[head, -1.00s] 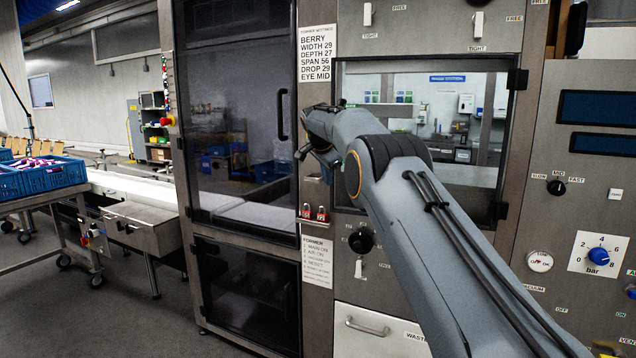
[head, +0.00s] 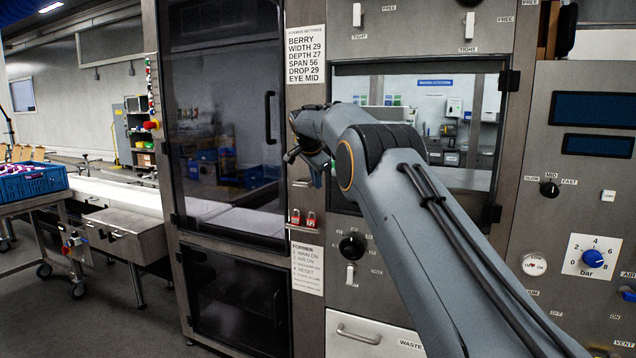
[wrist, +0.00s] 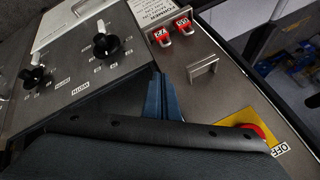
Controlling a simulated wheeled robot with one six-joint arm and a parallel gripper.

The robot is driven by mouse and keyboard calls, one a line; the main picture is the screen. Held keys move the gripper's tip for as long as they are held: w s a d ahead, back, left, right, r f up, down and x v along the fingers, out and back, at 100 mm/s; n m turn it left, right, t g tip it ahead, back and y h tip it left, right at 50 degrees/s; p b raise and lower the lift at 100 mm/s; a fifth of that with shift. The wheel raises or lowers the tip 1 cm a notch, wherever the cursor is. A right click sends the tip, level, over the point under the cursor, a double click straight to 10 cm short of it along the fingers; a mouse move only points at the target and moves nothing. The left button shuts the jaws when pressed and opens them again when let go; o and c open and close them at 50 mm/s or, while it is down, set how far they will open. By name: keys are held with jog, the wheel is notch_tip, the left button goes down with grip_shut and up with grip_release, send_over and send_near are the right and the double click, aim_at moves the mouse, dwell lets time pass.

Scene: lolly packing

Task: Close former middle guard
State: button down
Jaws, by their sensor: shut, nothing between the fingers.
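The middle guard (head: 464,178) is a clear pane in a dark frame on the steel former front, with hinges on its right side. My arm covers its left part in the head view, and I cannot tell whether it is fully shut. My gripper (head: 305,160) is at the guard's left edge, in front of the steel post. In the wrist view my gripper's blue fingers (wrist: 159,98) are together and empty, beside a dark wedge that may be the guard's area. A small metal handle (wrist: 203,70) stands on the post, apart from the fingers.
Two red padlocks (wrist: 173,30) hang on the post near black dials (wrist: 106,47). A red button (wrist: 252,129) on a yellow plate lies close to my gripper. A tall dark glass door (head: 225,110) stands left. A blue crate (head: 32,182) is at far left.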

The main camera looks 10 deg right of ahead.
jog(key=s+a+r+b, duration=0.3)
jog(key=s+a+r, duration=0.2)
jog(key=a+r, duration=0.25)
jog(key=s+d+f+n+g+y, duration=0.1)
jog(key=s+d+f+n+g, duration=0.1)
jog(key=s+d+f+n, duration=0.55)
jog(key=s+d+f+g, duration=0.2)
jog(key=s+d+f, duration=0.2)
jog(key=s+f, duration=0.75)
jog(key=s+d+f+n+g, duration=0.1)
jog(key=s+f, duration=0.3)
jog(key=s, duration=0.8)
jog(key=s+d+f+n, duration=0.2)
jog(key=s+f, duration=0.2)
jog(key=s, duration=0.8)
jog(key=s+d+f+n+g+y, duration=0.1)
jog(key=s+f, duration=0.4)
jog(key=s, duration=0.6)
jog(key=shift+s+d+n+g, duration=0.3)
jog(key=shift+s+d+n, duration=0.1)
jog(key=shift+d, duration=0.4)
